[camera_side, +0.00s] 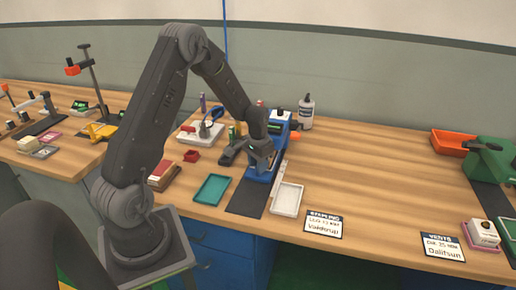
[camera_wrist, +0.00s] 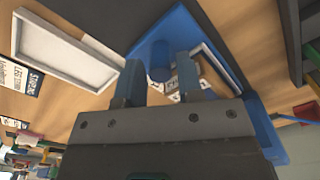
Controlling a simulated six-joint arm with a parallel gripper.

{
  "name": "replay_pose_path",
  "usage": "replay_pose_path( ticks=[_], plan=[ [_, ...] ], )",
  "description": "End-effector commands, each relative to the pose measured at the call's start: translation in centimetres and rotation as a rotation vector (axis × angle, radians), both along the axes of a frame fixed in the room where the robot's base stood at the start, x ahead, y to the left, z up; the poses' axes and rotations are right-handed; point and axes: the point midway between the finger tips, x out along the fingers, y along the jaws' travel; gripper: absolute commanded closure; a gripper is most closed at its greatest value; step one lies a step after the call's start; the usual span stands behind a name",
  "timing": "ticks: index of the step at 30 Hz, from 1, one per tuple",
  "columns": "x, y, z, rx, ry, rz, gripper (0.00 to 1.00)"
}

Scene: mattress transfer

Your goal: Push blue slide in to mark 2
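The blue device (camera_side: 281,128) stands on a dark mat on the bench in the side view. My gripper (camera_side: 262,155) is low over its front part and hides some of it. In the wrist view my gripper (camera_wrist: 160,75) has its two fingers apart. A blue round knob (camera_wrist: 158,61) shows in the gap between the fingertips, on a blue plate (camera_wrist: 178,28). I cannot tell whether the fingers touch the knob. White pieces with dark marks (camera_wrist: 188,78) lie just right of it, partly hidden by a finger. I cannot read a mark 2.
A white tray (camera_side: 287,199) lies right of the dark mat (camera_side: 246,201), and a teal tray (camera_side: 212,189) lies left. Name cards (camera_side: 324,224) lie near the front edge. The bench to the right is mostly clear up to the green device (camera_side: 490,160).

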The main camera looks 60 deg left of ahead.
Motion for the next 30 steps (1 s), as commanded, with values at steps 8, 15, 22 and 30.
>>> replay_pose_path(
  ticks=[8, 15, 22, 30],
  plan=[
    [0.1, 0.1, 6.0, 0.005, -0.007, 0.000, 0.66],
    [0.1, 0.0, 10.7, 0.003, -0.005, 0.000, 0.66],
    [0.0, 0.0, 12.6, 0.002, -0.004, 0.000, 0.66],
    [0.0, 0.0, 12.8, 0.002, -0.003, 0.000, 0.66]
  ],
)
